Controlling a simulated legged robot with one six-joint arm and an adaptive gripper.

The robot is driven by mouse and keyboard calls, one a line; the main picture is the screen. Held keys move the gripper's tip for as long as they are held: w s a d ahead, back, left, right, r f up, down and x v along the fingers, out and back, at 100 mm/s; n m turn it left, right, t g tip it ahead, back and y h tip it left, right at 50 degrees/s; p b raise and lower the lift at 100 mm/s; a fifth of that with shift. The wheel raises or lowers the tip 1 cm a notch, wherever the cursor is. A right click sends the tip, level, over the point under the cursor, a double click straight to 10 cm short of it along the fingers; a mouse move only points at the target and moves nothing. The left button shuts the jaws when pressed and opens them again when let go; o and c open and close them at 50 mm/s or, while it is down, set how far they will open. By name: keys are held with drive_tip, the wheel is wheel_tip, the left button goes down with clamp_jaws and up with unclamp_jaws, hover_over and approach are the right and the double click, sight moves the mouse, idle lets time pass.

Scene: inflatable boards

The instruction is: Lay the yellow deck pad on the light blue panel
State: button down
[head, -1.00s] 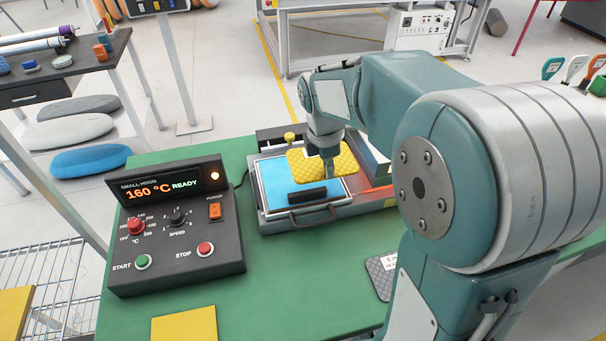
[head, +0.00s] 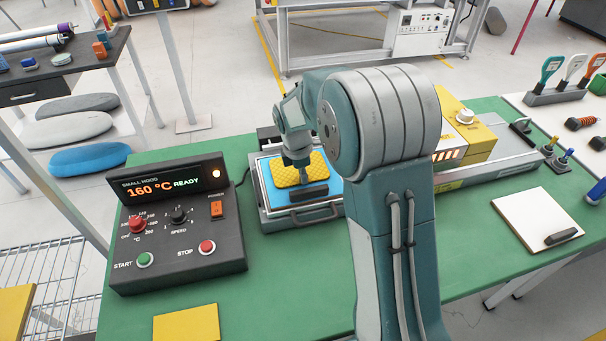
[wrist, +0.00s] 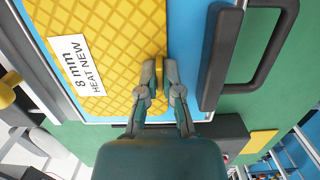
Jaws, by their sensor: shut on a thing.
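The yellow deck pad (head: 285,171), with a diamond-grooved surface, is over the light blue panel (head: 268,198), with blue showing around it. I cannot tell whether it touches the panel or hangs just above it. My gripper (head: 303,178) points down at the pad's near side. In the wrist view my gripper (wrist: 160,88) is shut on a small upright yellow tab near the edge of the pad (wrist: 110,40). A white label on the pad reads "8 mm HEAT NEW". The blue panel (wrist: 187,40) shows beside that edge.
A black bar (head: 309,193) lies along the panel's near edge, with a tray handle (head: 316,214) in front. A control box (head: 178,230) reading 160 °C READY stands left. A yellow hood (head: 467,138) with a glowing slot stands right, behind my arm.

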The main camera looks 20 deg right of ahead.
drive_tip(key=c, duration=0.8)
unclamp_jaws()
wheel_tip(320, 180, up, 11)
drive_tip(key=a, duration=0.1)
drive_tip(key=s+r+m+t, duration=0.2)
drive_tip(key=s+r+m, duration=0.3)
drive_tip(key=s+r, duration=0.2)
drive_tip(key=s+d+m+t+y, duration=0.1)
drive_tip(key=s+m+t, duration=0.2)
drive_tip(key=s+m, duration=1)
drive_tip(key=shift+s+t, duration=0.3)
drive_tip(key=shift+s, duration=3.25)
drive_tip(key=shift+r, duration=0.1)
